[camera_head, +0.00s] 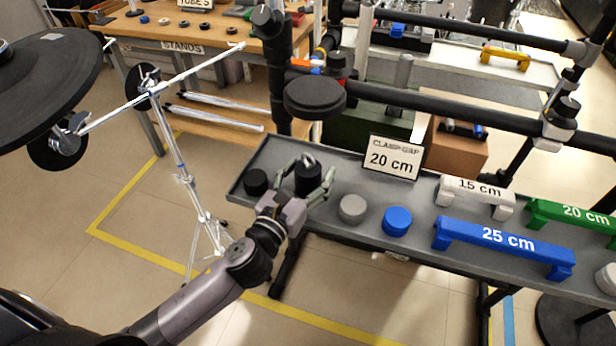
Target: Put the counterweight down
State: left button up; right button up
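My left gripper (310,172) reaches over the left part of the grey shelf tray (333,155). Its fingers stand on both sides of a black round weight (308,184), which I take for the counterweight. I cannot tell whether the fingers press on it or whether its base touches the tray. Another black round weight (256,182) sits just left of it, with a grey one (352,208) and a blue one (397,221) to the right. My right gripper is not in view.
A sign reading 20 cm (394,157) stands at the tray's back edge. White (475,196), blue (503,245) and green (570,216) gauge blocks lie to the right. A cymbal stand (190,185) is at left. A black bar (440,103) crosses behind the tray.

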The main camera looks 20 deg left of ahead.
pick_arm(q)
grip_shut()
dwell(0.6)
jog(key=shift+r, duration=0.2)
